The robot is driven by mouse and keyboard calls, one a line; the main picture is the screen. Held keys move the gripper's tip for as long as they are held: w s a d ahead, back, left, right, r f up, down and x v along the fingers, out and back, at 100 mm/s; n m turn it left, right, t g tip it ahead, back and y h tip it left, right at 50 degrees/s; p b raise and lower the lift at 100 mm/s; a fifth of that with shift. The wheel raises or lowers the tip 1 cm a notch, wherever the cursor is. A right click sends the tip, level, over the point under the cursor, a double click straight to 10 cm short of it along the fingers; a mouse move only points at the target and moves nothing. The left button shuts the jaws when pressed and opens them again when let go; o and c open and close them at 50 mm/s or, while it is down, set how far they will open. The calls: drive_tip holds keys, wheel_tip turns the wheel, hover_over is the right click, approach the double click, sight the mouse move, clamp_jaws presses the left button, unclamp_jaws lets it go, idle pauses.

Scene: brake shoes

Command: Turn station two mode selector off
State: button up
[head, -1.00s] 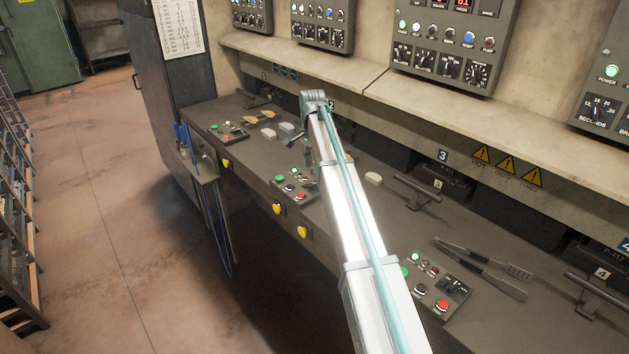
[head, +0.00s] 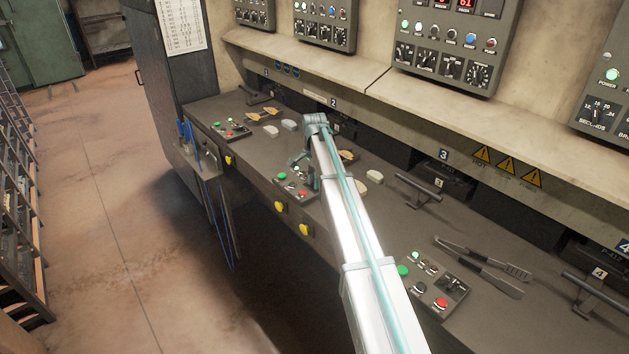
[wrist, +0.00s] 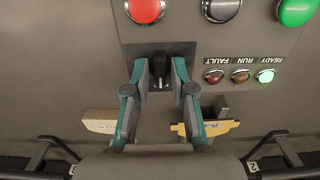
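The station two control panel (head: 291,184) lies on the bench, partly hidden behind my arm in the head view. In the wrist view, its black mode selector (wrist: 160,72) sits on a dark plate below the red button (wrist: 145,10). My gripper (wrist: 161,76) has its two teal-and-grey fingers apart, one on each side of the selector. I cannot tell whether either finger touches it. In the head view my gripper (head: 304,166) points down at the panel's right side, and its fingertips are hard to make out.
Brake shoes (head: 347,156) lie behind my gripper. A handle (head: 418,188) and tongs (head: 485,262) are to the right.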

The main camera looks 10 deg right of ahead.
clamp_jaws()
drive_tip(key=shift+n, duration=0.3)
drive_tip(key=n+b, duration=0.1)
drive_tip(key=n, duration=0.2)
drive_tip(key=shift+n, duration=2.2)
drive_tip(key=shift+o, duration=2.1)
unclamp_jaws()
